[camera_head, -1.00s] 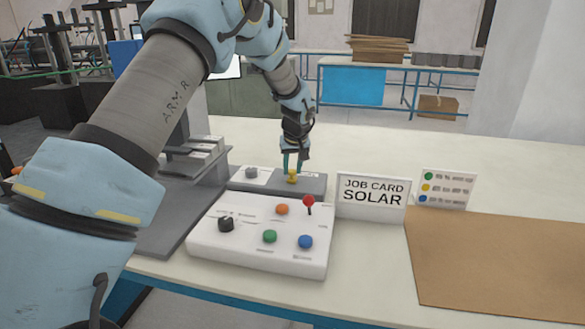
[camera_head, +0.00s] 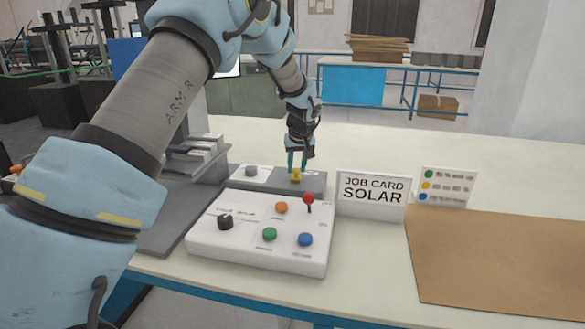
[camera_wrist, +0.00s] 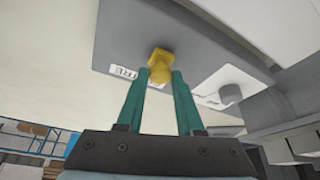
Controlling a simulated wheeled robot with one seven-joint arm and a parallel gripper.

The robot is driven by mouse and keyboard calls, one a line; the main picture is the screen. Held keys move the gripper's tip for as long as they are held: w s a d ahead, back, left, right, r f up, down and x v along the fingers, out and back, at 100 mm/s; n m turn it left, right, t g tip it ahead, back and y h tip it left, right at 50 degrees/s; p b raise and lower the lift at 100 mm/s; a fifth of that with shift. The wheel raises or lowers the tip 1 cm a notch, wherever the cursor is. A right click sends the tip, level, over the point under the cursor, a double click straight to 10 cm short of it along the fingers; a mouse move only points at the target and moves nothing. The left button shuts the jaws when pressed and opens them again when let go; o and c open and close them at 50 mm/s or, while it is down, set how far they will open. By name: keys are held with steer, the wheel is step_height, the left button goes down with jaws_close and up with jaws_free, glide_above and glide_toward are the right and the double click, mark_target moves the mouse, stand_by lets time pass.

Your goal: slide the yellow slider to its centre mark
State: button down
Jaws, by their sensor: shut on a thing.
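The yellow slider (camera_head: 296,176) stands on a low grey block (camera_head: 316,186) behind the white control panel. My gripper (camera_head: 297,160) reaches down from above and is shut on the slider. In the wrist view the yellow slider (camera_wrist: 160,66) sits between the tips of my two teal fingers (camera_wrist: 160,78). A white label (camera_wrist: 124,72) with black letters, partly covered and reading "TRE", lies beside the slider on the grey block. The rest of that label is hidden by the slider and fingers.
A white control panel (camera_head: 250,249) with several coloured buttons, a black knob (camera_head: 225,222) and a red-topped lever (camera_head: 308,199) is in front. A job card (camera_head: 372,190) reading "SOLAR" stands right of it. A grey knob (camera_head: 251,171) is left of the slider.

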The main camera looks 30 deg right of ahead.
steer(key=shift+s+d, duration=0.4)
steer(key=shift+d, duration=0.1)
steer(key=c, duration=0.5)
jaws_free()
steer(key=shift+r, duration=0.1)
steer(key=b+v, duration=0.2)
steer(key=v, duration=0.8)
steer(key=shift+s+r+b, duration=0.1)
steer(key=shift+r+b, duration=0.2)
steer(key=shift+b, duration=0.05)
